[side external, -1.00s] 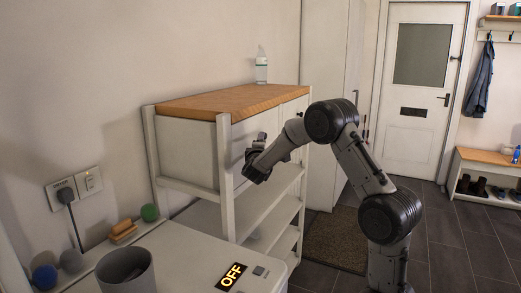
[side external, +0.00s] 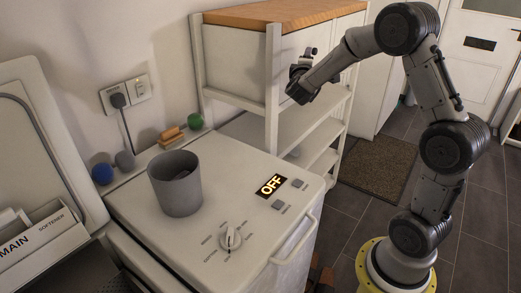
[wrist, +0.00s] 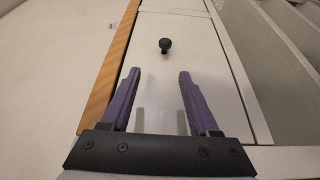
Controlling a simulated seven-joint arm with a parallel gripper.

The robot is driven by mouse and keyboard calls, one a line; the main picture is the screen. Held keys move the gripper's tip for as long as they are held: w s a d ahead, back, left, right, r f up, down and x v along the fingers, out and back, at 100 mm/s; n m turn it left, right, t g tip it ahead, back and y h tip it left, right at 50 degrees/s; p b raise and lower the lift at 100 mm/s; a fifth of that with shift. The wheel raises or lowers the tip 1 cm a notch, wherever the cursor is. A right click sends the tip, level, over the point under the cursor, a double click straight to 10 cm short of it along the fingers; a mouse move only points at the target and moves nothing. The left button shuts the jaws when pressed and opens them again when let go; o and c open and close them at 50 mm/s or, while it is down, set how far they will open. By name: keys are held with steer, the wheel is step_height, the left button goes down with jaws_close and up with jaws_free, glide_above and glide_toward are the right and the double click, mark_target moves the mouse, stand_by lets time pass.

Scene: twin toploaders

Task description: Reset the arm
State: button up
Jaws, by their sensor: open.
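My gripper (side external: 302,82) is raised in front of the white shelf unit with a wooden top. In the wrist view my gripper (wrist: 158,85) has its two purple fingers spread apart with nothing between them. Beyond the fingers is a white cabinet front (wrist: 190,70) with a black round knob (wrist: 165,45). The knob lies ahead of the fingertips, apart from them.
A white toploader (side external: 225,205) with an OFF display (side external: 271,185) carries a grey bin (side external: 175,185). A second machine with an open lid (side external: 40,130) stands at left. A wooden top (side external: 270,15) caps the shelf unit. Dark floor (side external: 385,195) is clear around my base.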

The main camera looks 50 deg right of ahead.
steer(key=a+r+n+t+y, duration=0.2)
steer(key=a+r+t+y, duration=0.45)
steer(key=a+r, duration=0.8)
steer(key=s+a+n+t+y, duration=0.1)
steer(key=s+a+y, duration=0.2)
steer(key=a, duration=0.3)
steer(key=s+a+n+t+y, duration=0.1)
steer(key=s+a+t+y, duration=0.1)
steer(key=s+a+y, duration=0.3)
steer(key=s+a+f+m+g+y, duration=0.1)
steer(key=s+a+f+g+y, duration=0.25)
steer(key=s+a+f, duration=0.45)
steer(key=s+d+f+m+g+h, duration=0.1)
steer(key=s+f+m+g, duration=0.6)
steer(key=s+f, duration=0.3)
step_height(320, 180, down, 3)
steer(key=shift+s+d+f+m+g, duration=0.2)
steer(key=shift+s+d+m+g, duration=0.1)
steer(key=shift+s+d+g, duration=0.1)
